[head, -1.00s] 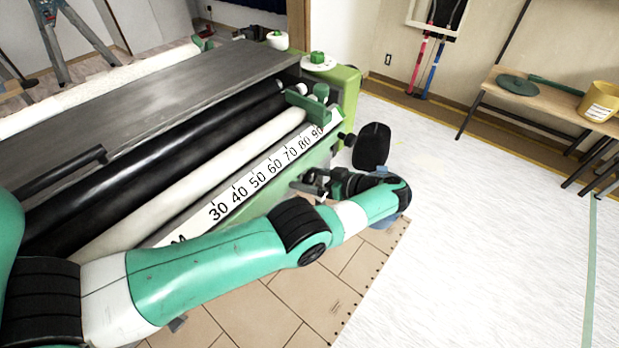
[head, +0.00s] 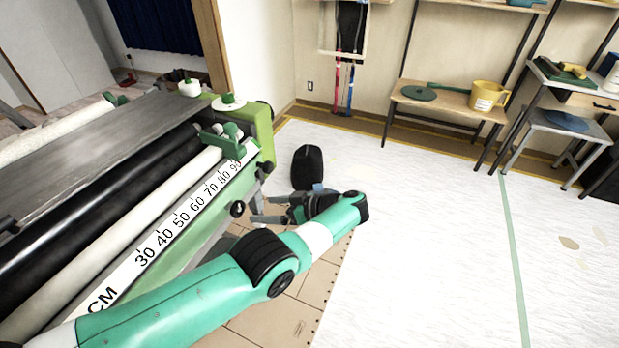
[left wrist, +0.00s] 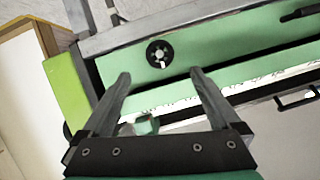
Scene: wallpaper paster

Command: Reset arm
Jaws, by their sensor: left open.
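My left gripper (head: 258,208) is at the near right end of the wallpaper pasting machine (head: 262,130), beside its green side panel. In the left wrist view my left gripper (left wrist: 160,82) has its two fingers spread wide with nothing between them. A black round knob (left wrist: 160,53) on the machine's green panel (left wrist: 225,65) shows just beyond the fingertips. In the head view a dark knob (head: 237,209) sits just left of the fingers. I cannot tell whether the fingers touch the machine. My right gripper is in neither view.
A black rounded object (head: 307,166) stands on the floor close behind my left wrist. A wooden shelf (head: 450,101) holds a yellow bucket (head: 486,96) and a green disc (head: 419,92). The white-covered floor (head: 430,240) on the right is open.

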